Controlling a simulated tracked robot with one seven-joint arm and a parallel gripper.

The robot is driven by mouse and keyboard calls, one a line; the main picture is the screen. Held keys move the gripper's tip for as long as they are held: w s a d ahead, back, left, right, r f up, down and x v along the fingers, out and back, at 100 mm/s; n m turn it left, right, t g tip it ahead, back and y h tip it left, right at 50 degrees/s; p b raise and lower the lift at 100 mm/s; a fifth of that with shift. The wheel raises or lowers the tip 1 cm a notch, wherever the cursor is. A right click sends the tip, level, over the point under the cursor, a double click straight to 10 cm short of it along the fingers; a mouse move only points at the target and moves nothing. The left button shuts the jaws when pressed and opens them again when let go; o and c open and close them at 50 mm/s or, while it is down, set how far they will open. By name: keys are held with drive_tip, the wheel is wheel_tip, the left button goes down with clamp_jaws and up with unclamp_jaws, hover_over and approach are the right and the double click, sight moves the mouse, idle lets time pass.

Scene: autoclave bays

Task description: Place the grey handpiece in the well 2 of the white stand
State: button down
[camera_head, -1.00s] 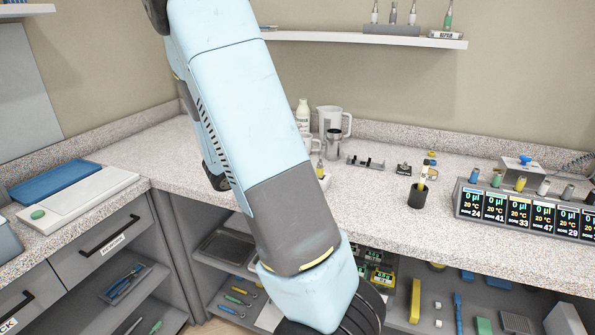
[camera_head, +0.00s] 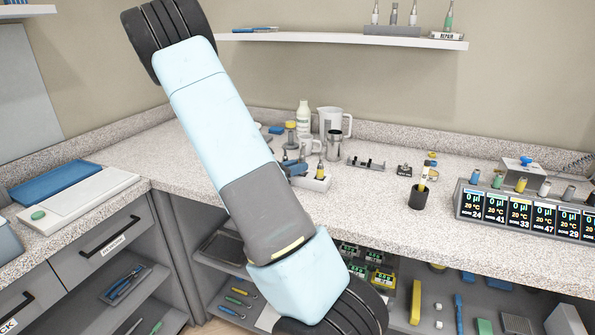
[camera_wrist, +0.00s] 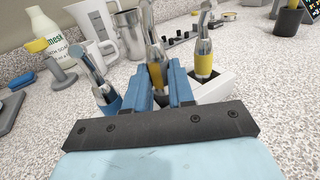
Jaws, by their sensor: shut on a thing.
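A yellowish patch shows low between the fingers; the handpiece's lower end is hidden. The white stand (camera_wrist: 215,89) is just right of and behind the fingers, with a yellow-banded handpiece (camera_wrist: 204,52) upright in it. A blue-banded handpiece (camera_wrist: 101,84) leans close on the left; its base is hidden. In the head view the white stand (camera_head: 316,184) is beside my blue fingers (camera_head: 294,168). Whether the held handpiece is in a well cannot be told.
A white bottle (camera_wrist: 60,28), a jug (camera_wrist: 96,32) and a steel beaker (camera_wrist: 130,32) stand behind on the left. A dark rack (camera_head: 366,163) lies right of the stand, then a black cup (camera_head: 417,197). The counter's front is clear.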

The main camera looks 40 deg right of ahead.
drive_tip(key=shift+f, duration=0.75)
drive_tip(key=c, duration=1)
unclamp_jaws()
drive_tip(key=shift+o, duration=0.2)
